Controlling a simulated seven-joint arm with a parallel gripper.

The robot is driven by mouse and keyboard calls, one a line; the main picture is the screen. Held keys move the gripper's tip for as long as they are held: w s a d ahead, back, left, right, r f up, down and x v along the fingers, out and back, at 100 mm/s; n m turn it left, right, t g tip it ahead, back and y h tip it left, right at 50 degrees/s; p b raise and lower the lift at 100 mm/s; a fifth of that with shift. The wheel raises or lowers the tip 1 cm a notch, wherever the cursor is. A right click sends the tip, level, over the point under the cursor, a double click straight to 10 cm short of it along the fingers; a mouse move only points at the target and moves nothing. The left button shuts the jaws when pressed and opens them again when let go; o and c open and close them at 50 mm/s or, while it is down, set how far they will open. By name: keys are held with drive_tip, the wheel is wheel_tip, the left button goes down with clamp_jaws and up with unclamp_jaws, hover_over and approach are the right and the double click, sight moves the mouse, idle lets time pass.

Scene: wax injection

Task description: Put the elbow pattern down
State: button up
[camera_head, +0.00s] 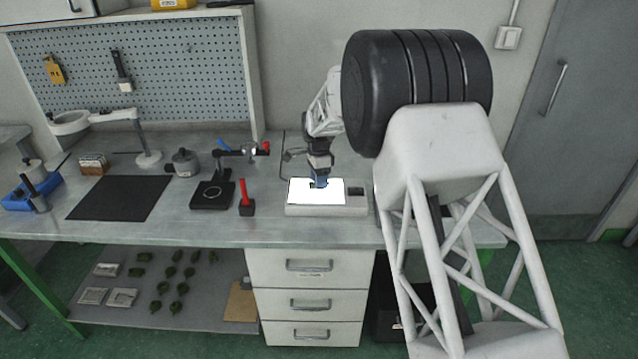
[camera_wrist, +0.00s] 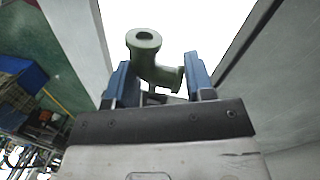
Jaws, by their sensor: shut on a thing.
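The green elbow pattern (camera_wrist: 146,52) shows in the wrist view between the two blue fingers of my gripper (camera_wrist: 158,78), with its round flanged end up and open toward the camera. My gripper is shut on it. In the head view my gripper (camera_head: 319,184) points down over the bright white panel (camera_head: 333,195) of a light box (camera_head: 325,211) on the bench. The elbow is mostly hidden by the fingers there. I cannot tell whether it touches the panel.
Left of the light box are a red-handled tool (camera_head: 246,203) and a black stand (camera_head: 212,196). A dark mat (camera_head: 118,198) lies further left. Several green pieces lie on the lower shelf (camera_head: 215,280). Bare bench (camera_head: 130,229) runs along the front edge.

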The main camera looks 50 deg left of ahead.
drive_tip(key=shift+f, duration=0.7)
drive_tip(key=shift+f, duration=0.4)
drive_tip(key=shift+f, duration=0.15)
drive_tip(key=o, duration=0.5)
drive_tip(key=shift+f, duration=0.1)
drive_tip(key=shift+o, duration=0.7)
drive_tip(key=shift+d+f, duration=0.1)
drive_tip(key=shift+f, duration=0.05)
drive_tip(key=shift+s, duration=0.1)
wheel_tip(320, 180, up, 13)
drive_tip(key=w+a, duration=0.1)
drive_tip(key=shift+w+a+r, duration=0.2)
drive_tip(key=shift+w+a, duration=0.05)
drive_tip(key=shift+a, duration=0.15)
